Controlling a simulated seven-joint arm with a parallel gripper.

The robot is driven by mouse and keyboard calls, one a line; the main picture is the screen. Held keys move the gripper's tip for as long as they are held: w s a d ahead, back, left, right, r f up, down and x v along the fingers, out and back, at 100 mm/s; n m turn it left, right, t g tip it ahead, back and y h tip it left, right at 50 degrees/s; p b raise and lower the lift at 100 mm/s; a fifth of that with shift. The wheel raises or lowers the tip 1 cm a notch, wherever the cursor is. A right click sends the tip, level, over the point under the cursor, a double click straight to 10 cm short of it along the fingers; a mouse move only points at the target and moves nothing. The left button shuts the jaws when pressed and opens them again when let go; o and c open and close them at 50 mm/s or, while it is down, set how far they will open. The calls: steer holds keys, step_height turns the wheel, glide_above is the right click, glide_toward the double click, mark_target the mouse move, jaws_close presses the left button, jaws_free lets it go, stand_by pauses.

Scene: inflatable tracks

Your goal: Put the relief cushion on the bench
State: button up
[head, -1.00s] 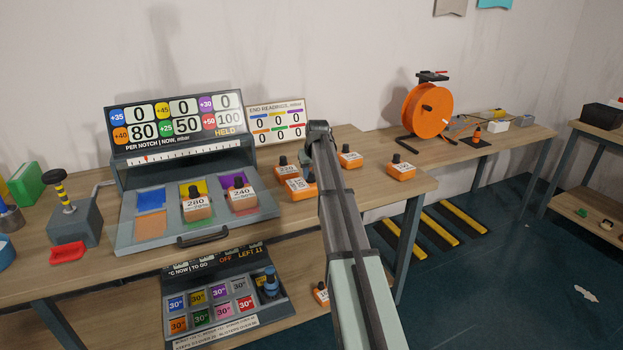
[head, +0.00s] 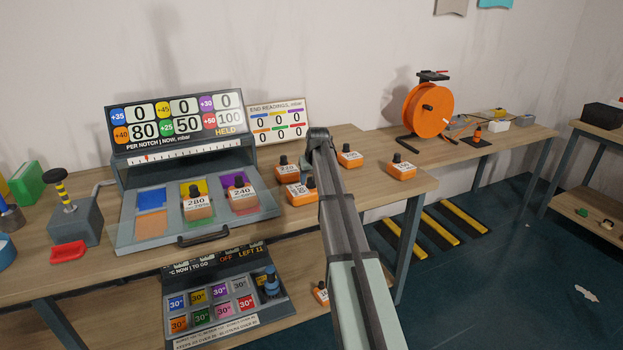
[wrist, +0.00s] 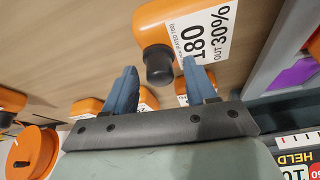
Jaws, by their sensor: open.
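Several orange blocks with black knobs and white labels stand on the bench (head: 350,205). No label that I can read names a relief cushion, so I cannot tell which block it is. In the wrist view, an orange block (wrist: 160,20) labelled "180 OUT 30%" is close in front of my gripper (wrist: 159,66). My gripper is open, with its blue fingers apart on either side of that block's black knob, near its tip. I see no grip on it. In the head view my arm hides the gripper and part of the blocks there.
Two blocks, 280 (head: 197,203) and 240 (head: 241,194), sit in the grey press tray (head: 125,236). Other orange blocks (head: 350,160) (head: 401,171) stand to the right. An orange reel (head: 428,110) stands further right. A pad box (head: 170,327) is on the lower shelf.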

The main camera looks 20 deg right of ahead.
steer(key=v, duration=1.2)
steer(key=shift+r, duration=0.2)
steer(key=shift+w, duration=0.1)
stand_by(1.0)
